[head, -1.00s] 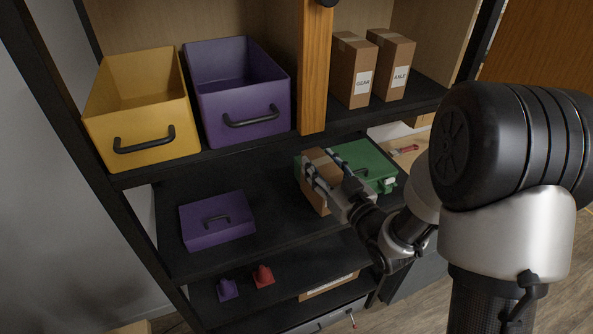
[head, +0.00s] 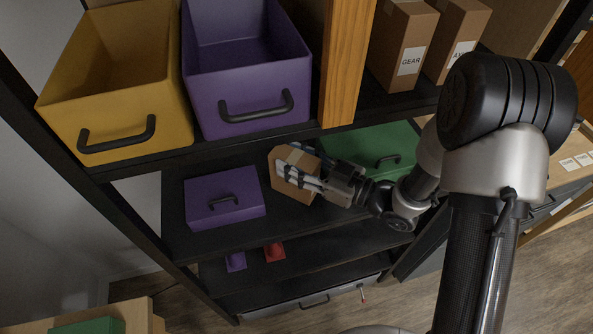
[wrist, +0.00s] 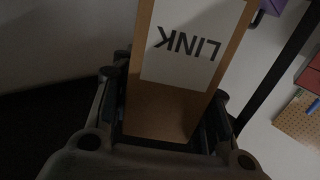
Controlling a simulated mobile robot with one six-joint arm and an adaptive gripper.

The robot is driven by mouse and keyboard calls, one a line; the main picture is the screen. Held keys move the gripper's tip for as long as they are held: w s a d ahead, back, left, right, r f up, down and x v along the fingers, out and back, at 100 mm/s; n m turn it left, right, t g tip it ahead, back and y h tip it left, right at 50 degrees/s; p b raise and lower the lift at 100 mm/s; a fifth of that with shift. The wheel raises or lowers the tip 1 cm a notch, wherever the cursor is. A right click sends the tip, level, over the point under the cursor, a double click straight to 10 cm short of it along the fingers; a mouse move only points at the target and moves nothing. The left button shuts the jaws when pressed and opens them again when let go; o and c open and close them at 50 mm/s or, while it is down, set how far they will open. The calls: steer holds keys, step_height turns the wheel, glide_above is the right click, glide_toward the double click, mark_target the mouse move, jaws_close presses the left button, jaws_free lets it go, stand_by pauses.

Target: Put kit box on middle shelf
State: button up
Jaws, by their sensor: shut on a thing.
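The kit box (head: 282,160) is a small brown cardboard box in my gripper, at the level of the middle shelf (head: 285,224). The wrist view shows its white label reading LINK (wrist: 190,45). My gripper (head: 300,178) is shut on the box, with a finger on each side of it. The box is between a purple case (head: 222,197) on the left and a green case (head: 375,148) at the right rear, both on that dark shelf. I cannot tell whether the box touches the shelf.
Yellow bin (head: 115,85) and purple bin (head: 248,75) stand on the shelf above, beside a wooden divider (head: 347,65) and GEAR (head: 402,45) and AXLE (head: 457,38) boxes. Small purple (head: 235,262) and red (head: 274,252) pieces sit below. Bare shelf shows in front of the box.

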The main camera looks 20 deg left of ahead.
steer(key=shift+f+b, duration=0.45)
steer(key=shift+f, duration=1.35)
steer(key=shift+f, duration=0.1)
steer(key=shift+f, duration=0.15)
steer(key=o, duration=1.1)
steer(key=shift+d+r, duration=0.15)
steer(key=shift+r, duration=0.15)
steer(key=p+v, duration=0.1)
steer(key=v, duration=1)
steer(key=shift+s+d+f, duration=0.1)
steer(key=shift+s+d, duration=0.05)
steer(key=shift+d, duration=0.2)
